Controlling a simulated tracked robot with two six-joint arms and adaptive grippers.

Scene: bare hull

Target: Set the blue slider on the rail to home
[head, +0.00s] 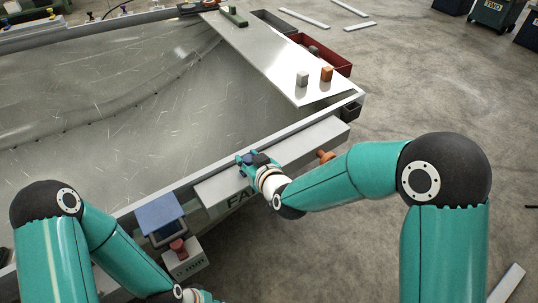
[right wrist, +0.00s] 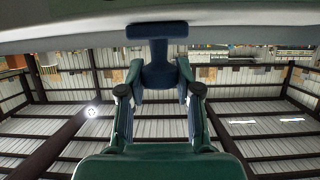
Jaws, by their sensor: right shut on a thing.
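The blue slider (right wrist: 158,68) shows in the right wrist view as a dark blue T-shaped piece, its wide bar up against a pale surface. My right gripper (right wrist: 158,90) is shut on its narrower part, one finger on each side. In the head view the right gripper (head: 250,160) is at the hull's near edge, by the long pale grey ledge (head: 310,143), and mostly hides the slider. The rail itself and a home mark cannot be made out. My left arm runs out at the bottom of the head view, its gripper out of sight.
An orange knob (head: 325,156) sticks out right of the right gripper. A blue-lidded box (head: 160,213) and a red button on a box (head: 179,248) are to the left.

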